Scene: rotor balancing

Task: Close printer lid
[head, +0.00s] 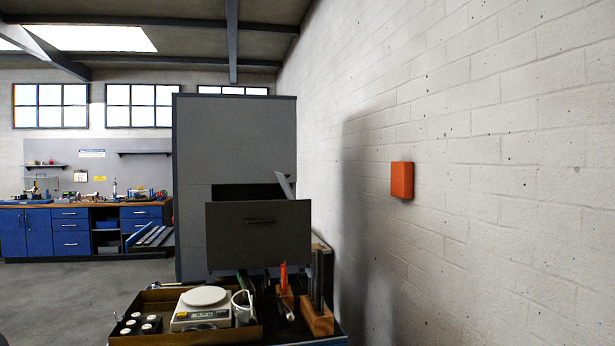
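No printer can be made out for certain in the head view. A tall grey cabinet (235,135) stands at the centre. A dark grey front panel with a handle (258,238) stands out from its lower part, with a dark opening above and behind the panel. A small light grey piece (285,185) slants up at the opening's right edge. I cannot tell whether any of these belongs to the printer. Neither of my grippers is in view.
In front, a brown tray (190,337) holds a scale (203,307), a mug (243,308) and small dark pieces. Beside it stand an orange-handled tool (283,276) and a wooden block (317,319). A white wall closes the right side. Open floor (60,295) lies left.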

